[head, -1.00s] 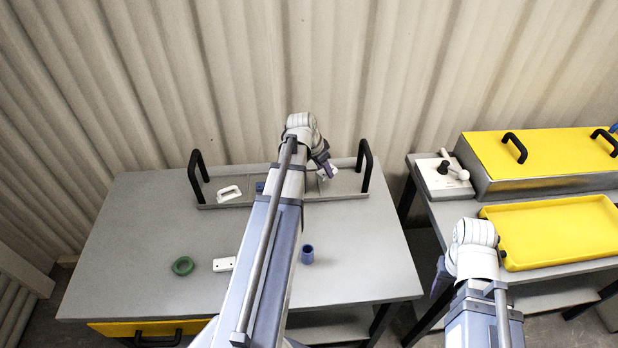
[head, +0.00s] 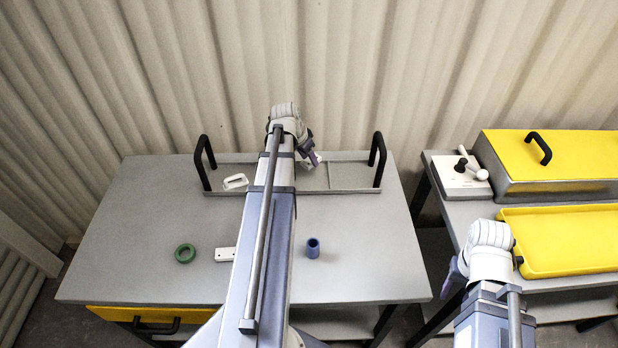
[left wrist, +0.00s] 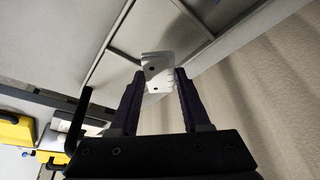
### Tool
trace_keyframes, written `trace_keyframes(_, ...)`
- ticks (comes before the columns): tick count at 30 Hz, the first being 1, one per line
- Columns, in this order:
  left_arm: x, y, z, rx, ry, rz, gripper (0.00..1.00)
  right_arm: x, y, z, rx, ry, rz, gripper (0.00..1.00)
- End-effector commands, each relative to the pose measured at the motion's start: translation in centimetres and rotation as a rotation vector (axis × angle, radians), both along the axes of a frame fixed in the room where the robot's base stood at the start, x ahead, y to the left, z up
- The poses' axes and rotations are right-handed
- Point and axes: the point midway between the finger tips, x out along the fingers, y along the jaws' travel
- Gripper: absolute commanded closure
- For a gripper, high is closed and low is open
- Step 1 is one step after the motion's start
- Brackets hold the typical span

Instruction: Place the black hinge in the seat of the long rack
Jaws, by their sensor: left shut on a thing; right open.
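The long rack (head: 355,175) is a grey tray with divided compartments and a black handle at each end, at the back of the grey table. My left gripper (head: 312,158) is over the rack's right half. I cannot tell whether the piece touches the rack. I see no black hinge; my left arm hides part of the rack. My right gripper (head: 456,274) is open, right of the table, its fingers barely visible.
A white loop (head: 235,182) lies in the rack's left part. A green ring (head: 185,253), a white bar with holes (head: 225,254) and a blue tube (head: 313,248) are on the front of the table. A yellow tray (head: 560,240) and yellow-lidded tank (head: 550,160) stand right.

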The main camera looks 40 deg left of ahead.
Motion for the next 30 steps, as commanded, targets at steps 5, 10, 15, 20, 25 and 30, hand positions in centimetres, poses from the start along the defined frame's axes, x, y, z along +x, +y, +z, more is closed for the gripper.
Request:
trace_keyframes(5,0.0,0.0,-2.9,0.0,-0.001,0.0,1.0,0.0,0.0,-2.9,0.0,0.0,0.0,0.5)
trace_keyframes(10,0.0,0.0,-2.8,0.0,-0.001,0.0,1.0,0.0,0.0,-2.8,0.0,0.0,0.0,0.5)
trace_keyframes(15,0.0,0.0,-4.0,0.0,0.0,0.0,1.0,0.0,0.0,-4.0,0.0,0.0,0.0,0.5)
trace_keyframes(20,0.0,0.0,-6.1,0.0,-0.001,0.0,1.0,0.0,0.0,-6.1,0.0,0.0,0.0,0.5)
trace_keyframes(25,0.0,0.0,-6.6,0.0,-0.001,0.0,1.0,0.0,0.0,-6.6,0.0,0.0,0.0,0.5)
trace_keyframes(30,0.0,0.0,-6.4,0.0,-0.001,0.0,1.0,0.0,0.0,-6.4,0.0,0.0,0.0,0.5)
